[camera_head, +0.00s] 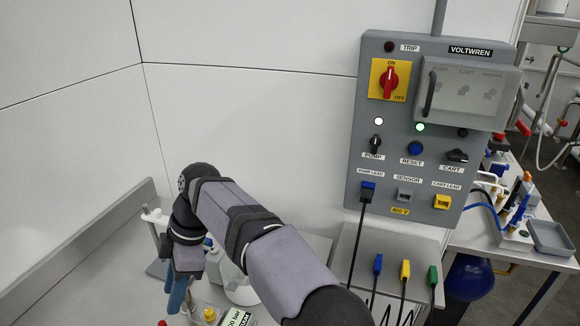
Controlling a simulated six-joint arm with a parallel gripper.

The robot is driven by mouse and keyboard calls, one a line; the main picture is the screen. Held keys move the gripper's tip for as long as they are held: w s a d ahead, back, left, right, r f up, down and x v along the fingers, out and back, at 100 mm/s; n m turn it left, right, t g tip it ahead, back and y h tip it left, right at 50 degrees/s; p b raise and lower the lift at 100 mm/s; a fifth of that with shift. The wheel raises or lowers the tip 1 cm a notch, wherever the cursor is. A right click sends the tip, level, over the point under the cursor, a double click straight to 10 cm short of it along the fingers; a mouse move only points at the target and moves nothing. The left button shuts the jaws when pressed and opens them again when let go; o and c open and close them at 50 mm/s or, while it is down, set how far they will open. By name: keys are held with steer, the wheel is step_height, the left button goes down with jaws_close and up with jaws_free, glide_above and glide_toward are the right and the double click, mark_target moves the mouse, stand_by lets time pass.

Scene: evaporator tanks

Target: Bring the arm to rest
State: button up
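My arm (240,225) reaches in from the bottom and runs up and left to a bent wrist joint (200,180). From there it turns down over the grey bench at the lower left. My gripper (179,293) points down at the end of the arm, with a blue part showing. I cannot see a gap between its fingers or whether it holds anything. The arm is left of the grey control panel (352,170) and apart from it in the picture.
The panel carries a red switch (389,80), a clear cover (468,92), knobs and lead sockets. A black lead (356,240) hangs from the pump socket. Blue, yellow and green leads stand on a shelf below. White bottles and small fittings crowd the bench around the gripper. White wall lies behind.

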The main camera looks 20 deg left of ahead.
steer(key=w+d+f+m+t, duration=0.15)
steer(key=w+d+m, duration=0.3)
steer(key=d, duration=0.55)
steer(key=w+d+f+m+h, duration=0.15)
steer(key=w+d+m, duration=0.3)
steer(key=d, duration=0.55)
steer(key=w+d+f+m+t, duration=0.1)
steer(key=w+d+f+m, duration=0.15)
steer(key=d+m, duration=0.5)
steer(key=s+d+f+m, duration=0.2)
steer(key=s+d+m, duration=0.1)
steer(key=d, duration=0.5)
steer(key=s+d+f+m+h, duration=0.1)
steer(key=s+d+f+m, duration=0.2)
steer(key=d, duration=0.5)
steer(key=s+d+f+m, duration=0.2)
steer(key=s+d+m, duration=0.2)
steer(key=s+d, duration=0.2)
steer(key=shift+s+d+f+t+h, duration=0.2)
steer(key=shift+d+t+h, duration=0.15)
steer(key=shift+d, duration=0.65)
steer(key=shift+o, duration=0.6)
